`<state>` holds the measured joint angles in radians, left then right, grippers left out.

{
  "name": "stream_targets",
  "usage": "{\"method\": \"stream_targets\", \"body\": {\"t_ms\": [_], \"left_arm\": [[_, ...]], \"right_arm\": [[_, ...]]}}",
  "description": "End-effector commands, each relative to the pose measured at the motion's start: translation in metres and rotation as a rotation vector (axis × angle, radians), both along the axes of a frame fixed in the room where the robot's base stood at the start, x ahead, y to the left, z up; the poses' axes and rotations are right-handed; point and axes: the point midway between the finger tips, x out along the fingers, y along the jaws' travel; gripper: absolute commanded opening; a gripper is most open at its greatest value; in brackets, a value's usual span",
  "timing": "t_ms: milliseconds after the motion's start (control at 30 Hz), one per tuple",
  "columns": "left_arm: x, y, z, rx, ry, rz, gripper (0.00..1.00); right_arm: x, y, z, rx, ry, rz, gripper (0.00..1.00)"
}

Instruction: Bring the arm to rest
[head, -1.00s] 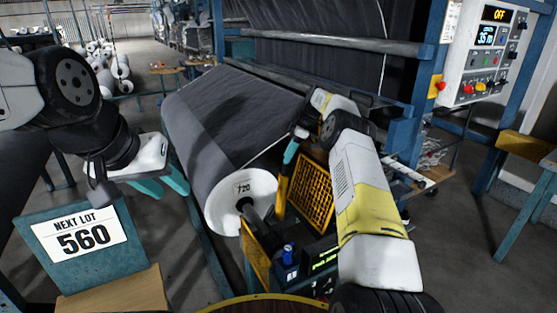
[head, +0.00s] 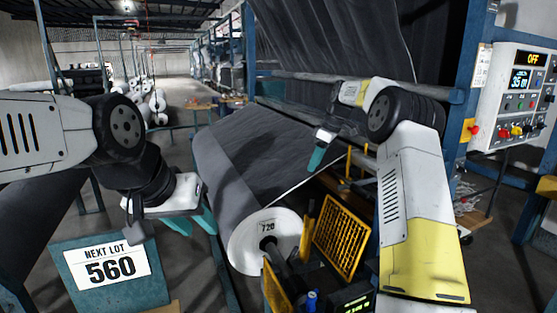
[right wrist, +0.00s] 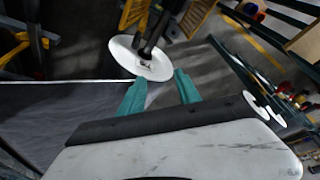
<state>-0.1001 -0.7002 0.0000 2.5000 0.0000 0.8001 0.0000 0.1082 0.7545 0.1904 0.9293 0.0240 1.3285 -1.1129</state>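My right arm (head: 420,210) reaches up from the lower right in the head view. Its gripper (head: 318,158) is above the right side of the large grey roll (head: 235,170), clear of it. In the right wrist view the two teal fingers (right wrist: 160,92) are apart with nothing between them. The roll's white end disc, marked 720 (head: 265,240), shows in the head view, and a white disc (right wrist: 140,58) lies beyond the fingers in the wrist view. My left gripper (head: 190,224) hangs at the left, fingers apart and empty, above the "NEXT LOT 560" sign (head: 110,268).
Yellow mesh guards (head: 341,241) stand right of the roll's end. A blue machine frame with dark fabric (head: 330,40) rises behind. A control box reading OFF (head: 517,97) is at the right. Open floor lies at the back left.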

Motion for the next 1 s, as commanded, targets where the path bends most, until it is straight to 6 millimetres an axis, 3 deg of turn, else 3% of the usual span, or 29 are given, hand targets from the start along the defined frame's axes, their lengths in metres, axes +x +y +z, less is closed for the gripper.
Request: {"method": "stream_targets", "body": {"t_ms": [33, 200, 333, 500, 767, 1000], "left_arm": [[0.000, 0.000, 0.000, 0.000, 0.000, 0.000, 0.36], [0.000, 0.000, 0.000, 0.000, 0.000, 0.000, 0.36], [0.000, 0.000, 0.000, 0.000, 0.000, 0.000, 0.36], [0.000, 0.000, 0.000, 0.000, 0.000, 0.000, 0.36], [0.000, 0.000, 0.000, 0.000, 0.000, 0.000, 0.36], [0.000, 0.000, 0.000, 0.000, 0.000, 0.000, 0.36]], "right_arm": [[-0.016, 0.002, 0.022, -0.010, -0.009, -0.036, 0.40], [-0.069, 0.006, 0.070, -0.026, -0.025, -0.184, 0.40], [-0.116, 0.007, 0.097, -0.026, -0.043, -0.303, 0.40], [-0.185, 0.004, 0.118, -0.006, -0.065, -0.464, 0.40], [-0.294, -0.003, 0.117, 0.068, -0.094, -0.712, 0.40], [-0.384, -0.007, 0.083, 0.175, -0.105, -0.918, 0.40]]}}
